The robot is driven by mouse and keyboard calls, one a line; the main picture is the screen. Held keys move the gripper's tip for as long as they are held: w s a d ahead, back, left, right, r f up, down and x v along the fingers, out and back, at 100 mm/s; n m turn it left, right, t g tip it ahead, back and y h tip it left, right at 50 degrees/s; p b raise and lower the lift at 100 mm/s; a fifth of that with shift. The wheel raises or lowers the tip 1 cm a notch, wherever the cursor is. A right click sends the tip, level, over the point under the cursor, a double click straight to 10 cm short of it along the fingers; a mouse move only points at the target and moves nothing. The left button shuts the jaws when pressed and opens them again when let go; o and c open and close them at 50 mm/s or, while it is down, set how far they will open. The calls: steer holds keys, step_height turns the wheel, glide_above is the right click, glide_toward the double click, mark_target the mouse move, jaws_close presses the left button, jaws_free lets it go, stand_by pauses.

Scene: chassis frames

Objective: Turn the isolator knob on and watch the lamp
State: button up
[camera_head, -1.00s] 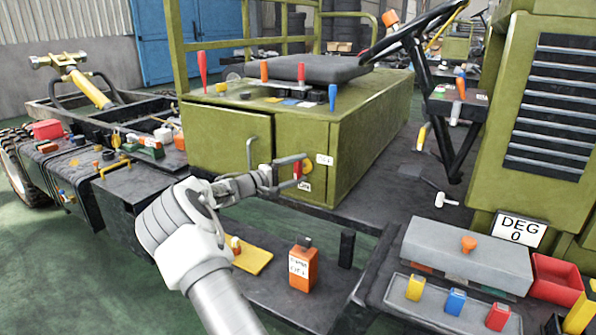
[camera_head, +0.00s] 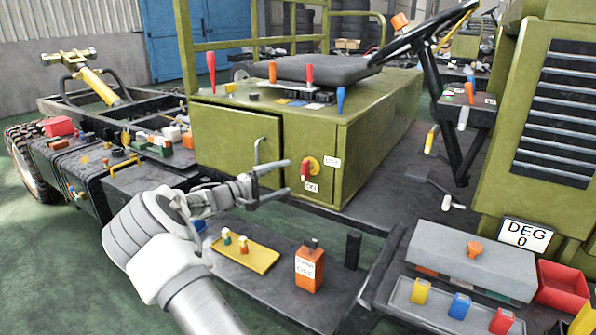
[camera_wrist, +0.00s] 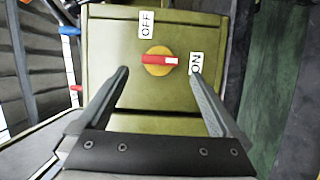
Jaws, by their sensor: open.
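The isolator knob (camera_head: 306,170) is a red bar handle on a yellow disc, on the front of the olive-green box below the seat. In the wrist view the knob (camera_wrist: 159,61) lies sideways, its white-marked end toward the ON label (camera_wrist: 196,63). The OFF label (camera_wrist: 147,24) is above it there. In the head view the ON label (camera_head: 311,187) is below the knob and the OFF label (camera_head: 332,161) is to its right. My gripper (camera_head: 288,178) is open and empty, its fingertips just short of the knob. I cannot tell which thing is the lamp.
A green door (camera_head: 235,150) with a bar handle is left of the knob. An orange block (camera_head: 309,268) and a yellow tray (camera_head: 250,253) are on the lower deck. A grey box (camera_head: 440,262) stands beside a DEG 0 sign (camera_head: 525,235).

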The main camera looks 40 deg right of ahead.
steer(key=a+p, duration=0.1)
steer(key=a, duration=0.8)
steer(key=s+r+m+g+y, duration=0.1)
steer(key=s+r+m+y, duration=0.1)
steer(key=s+y, duration=0.9)
steer(key=s+a+r+n+t+y, duration=0.1)
steer(key=s+a+r+t+y, duration=0.25)
steer(key=s+a, duration=0.75)
steer(key=s+a+r+n+t+y, duration=0.1)
steer(key=s+a+r+t+y, duration=0.25)
steer(key=s+a, duration=0.8)
step_height(320, 180, up, 18)
steer(key=s+d+p, duration=0.2)
steer(key=p, duration=1.6)
steer(key=shift+s+f+p, duration=0.15)
steer(key=shift+s+p, duration=0.15)
steer(key=shift+d, duration=0.1)
